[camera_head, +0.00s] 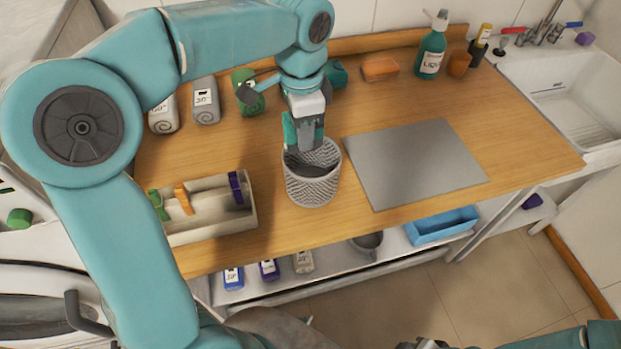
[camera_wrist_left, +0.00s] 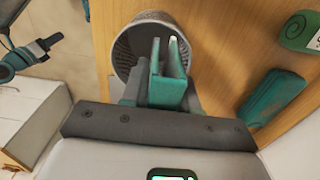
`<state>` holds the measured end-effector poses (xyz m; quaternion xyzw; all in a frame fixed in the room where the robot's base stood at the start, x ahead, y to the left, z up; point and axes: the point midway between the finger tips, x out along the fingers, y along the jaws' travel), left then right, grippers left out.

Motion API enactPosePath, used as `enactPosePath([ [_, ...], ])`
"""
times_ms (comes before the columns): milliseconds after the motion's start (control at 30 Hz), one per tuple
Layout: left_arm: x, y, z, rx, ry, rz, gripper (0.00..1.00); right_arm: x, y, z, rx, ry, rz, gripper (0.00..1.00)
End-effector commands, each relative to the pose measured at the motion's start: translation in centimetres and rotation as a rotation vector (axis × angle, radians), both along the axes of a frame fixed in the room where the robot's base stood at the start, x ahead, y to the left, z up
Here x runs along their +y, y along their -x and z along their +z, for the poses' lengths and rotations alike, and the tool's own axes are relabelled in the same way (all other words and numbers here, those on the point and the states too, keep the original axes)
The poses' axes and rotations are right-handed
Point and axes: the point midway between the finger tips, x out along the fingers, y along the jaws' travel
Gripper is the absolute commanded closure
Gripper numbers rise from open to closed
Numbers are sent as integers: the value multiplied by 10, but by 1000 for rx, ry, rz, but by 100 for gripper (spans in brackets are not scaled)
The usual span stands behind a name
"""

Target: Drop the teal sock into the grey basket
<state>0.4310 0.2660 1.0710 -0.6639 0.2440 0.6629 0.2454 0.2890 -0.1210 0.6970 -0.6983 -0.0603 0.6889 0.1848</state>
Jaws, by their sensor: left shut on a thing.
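The grey woven basket (camera_head: 313,188) stands upright near the counter's front edge, and it also shows in the left wrist view (camera_wrist_left: 124,50). My left gripper (camera_head: 305,150) points down over the basket's opening and is shut on the teal sock (camera_wrist_left: 168,92). The sock is at the basket's mouth; how far it reaches inside cannot be told. In the head view the gripper largely hides it. A dark grey shape shows inside the basket. My right gripper (camera_head: 430,344) is only partly in view at the bottom edge, and its jaws are unclear.
Rolled towels (camera_head: 205,100), a green roll (camera_head: 250,100) and another teal item (camera_head: 337,74) stand behind. A soap bottle (camera_head: 432,50) and sink (camera_head: 570,100) are farther right.

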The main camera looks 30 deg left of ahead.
Motion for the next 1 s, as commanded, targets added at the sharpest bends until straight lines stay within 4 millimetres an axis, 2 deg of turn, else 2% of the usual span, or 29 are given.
enactPosePath([
  [167,0,-2,1,0,0,0,100,0,0,1,0,0,0,57],
  [200,0,-3,1,0,0,0,65,0,0,1,0,0,0,57],
  [267,0,-3,1,0,0,0,45,0,0,1,0,0,0,57],
  [300,0,-4,1,0,0,0,42,0,0,1,0,0,0,57],
  [567,0,-4,2,0,0,0,42,0,0,1,0,0,0,57],
  [667,0,-4,8,-2,1,0,42,0,0,2,0,0,0,57],
  [767,0,-4,25,-4,0,0,42,0,0,5,0,0,0,57],
  [1000,-1,-3,90,-8,0,0,42,0,0,16,0,0,0,57],
])
